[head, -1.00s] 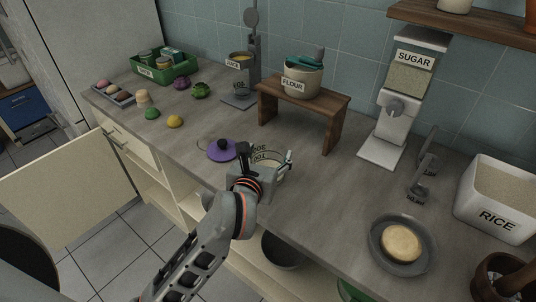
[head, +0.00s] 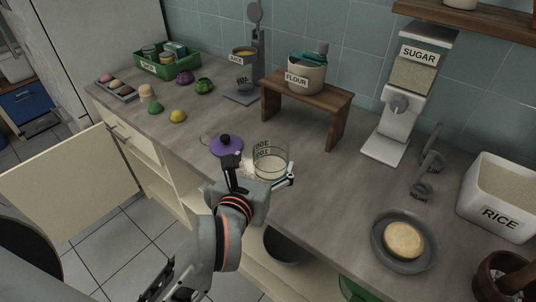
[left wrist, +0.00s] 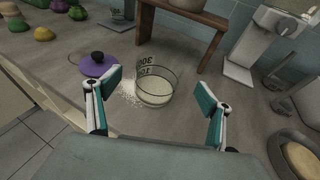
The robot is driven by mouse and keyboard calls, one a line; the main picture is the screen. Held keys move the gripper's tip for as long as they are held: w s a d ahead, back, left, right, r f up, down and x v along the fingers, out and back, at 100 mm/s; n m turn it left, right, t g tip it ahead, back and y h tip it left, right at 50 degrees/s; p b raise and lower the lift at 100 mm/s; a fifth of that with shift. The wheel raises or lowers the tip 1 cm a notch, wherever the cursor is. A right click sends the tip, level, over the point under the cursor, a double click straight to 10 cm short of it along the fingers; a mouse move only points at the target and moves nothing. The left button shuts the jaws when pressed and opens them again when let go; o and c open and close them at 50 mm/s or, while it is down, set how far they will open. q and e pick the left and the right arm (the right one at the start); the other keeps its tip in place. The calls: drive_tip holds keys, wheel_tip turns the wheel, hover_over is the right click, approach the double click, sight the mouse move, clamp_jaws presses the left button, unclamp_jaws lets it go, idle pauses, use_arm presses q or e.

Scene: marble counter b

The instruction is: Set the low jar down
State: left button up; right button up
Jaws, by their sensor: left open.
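The low jar (head: 271,163) is a clear glass jar with dark lettering and a pale white filling. It stands upright on the grey counter, and it also shows in the left wrist view (left wrist: 155,88). My left gripper (head: 262,172) is open just in front of the jar. In the left wrist view its fingers are spread wide to either side, nearer the camera than the jar, and neither appears to touch it. A purple lid (head: 226,145) with a dark knob lies to the jar's left. White grains (left wrist: 129,92) are spilled between lid and jar. My right gripper is not in view.
A wooden stand (head: 306,95) with a flour pot (head: 305,76) stands behind the jar. A sugar dispenser (head: 408,95), a plate with a round item (head: 404,241) and a rice bin (head: 498,200) are to the right. Counter between jar and plate is clear.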

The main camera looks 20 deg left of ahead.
use_arm(q)
drive_tip(key=v, duration=0.4)
idle(0.4)
